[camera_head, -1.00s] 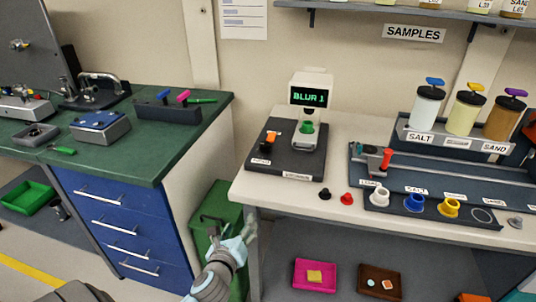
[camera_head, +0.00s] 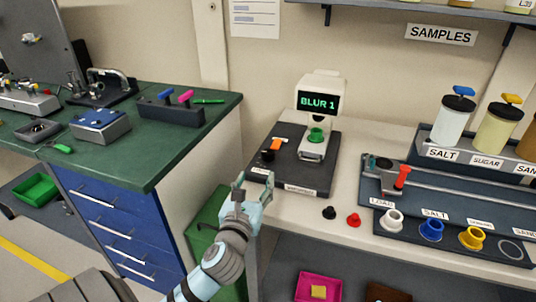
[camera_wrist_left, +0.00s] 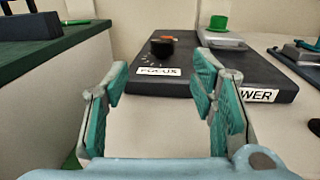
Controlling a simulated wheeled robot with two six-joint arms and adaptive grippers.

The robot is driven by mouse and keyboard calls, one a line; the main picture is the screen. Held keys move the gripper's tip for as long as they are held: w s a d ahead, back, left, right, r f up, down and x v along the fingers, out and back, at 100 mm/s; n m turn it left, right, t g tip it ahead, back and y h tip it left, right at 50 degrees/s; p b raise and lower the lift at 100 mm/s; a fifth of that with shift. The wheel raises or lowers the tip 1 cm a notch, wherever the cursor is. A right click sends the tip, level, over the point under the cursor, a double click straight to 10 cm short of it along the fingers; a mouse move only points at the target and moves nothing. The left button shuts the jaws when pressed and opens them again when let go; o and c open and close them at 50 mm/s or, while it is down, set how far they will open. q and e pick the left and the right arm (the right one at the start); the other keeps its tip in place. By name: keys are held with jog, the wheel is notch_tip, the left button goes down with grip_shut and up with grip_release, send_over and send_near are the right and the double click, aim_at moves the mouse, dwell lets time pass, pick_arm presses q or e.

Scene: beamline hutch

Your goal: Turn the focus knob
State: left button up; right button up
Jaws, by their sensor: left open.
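The focus knob (camera_head: 267,155) is black with an orange part at its top. It stands on the left part of a dark base plate (camera_head: 312,178) on the bench. In the left wrist view the knob (camera_wrist_left: 161,48) sits behind a white FOCUS label (camera_wrist_left: 158,71). My left gripper (camera_head: 253,185) is in front of the plate's near left corner, apart from the knob. In the left wrist view its open, empty fingers (camera_wrist_left: 160,82) frame the label, with the knob farther off between them. A display (camera_head: 318,102) on the plate reads BLUR 1. My right gripper is not in view.
A green cup (camera_head: 316,135) sits under the display. Black (camera_head: 329,212) and red (camera_head: 353,220) stoppers lie on the bench right of the plate. A green-topped cabinet (camera_head: 150,168) stands at the left. A rail tray (camera_head: 440,200) is at the right.

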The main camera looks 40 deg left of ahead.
aim_at(265, 156)
pick_arm(q)
jog(key=b+x, duration=0.2)
jog(key=x, duration=0.9)
jog(key=shift+d+f, duration=0.15)
jog(key=shift+f, duration=0.05)
jog(key=shift+w+a+r, duration=0.1)
jog(key=shift+w+a, duration=0.15)
jog(key=shift+w, duration=0.25)
jog(key=shift+c, duration=0.6)
jog(key=c, duration=1)
jog(key=m+h+p, duration=0.1)
jog(key=p, duration=0.1)
jog(key=t+h+p, duration=0.1)
jog(key=p, duration=0.1)
jog(key=shift+s+a+r+m+h, duration=0.15)
jog(key=shift+r+m+h, duration=0.15)
jog(key=shift+m, duration=0.1)
jog(key=shift+f+m+h+p, duration=0.1)
jog(key=shift+m+h+p, duration=0.2)
jog(key=shift+p, duration=0.1)
jog(key=shift+c, duration=0.2)
jog(key=shift+f, duration=0.25)
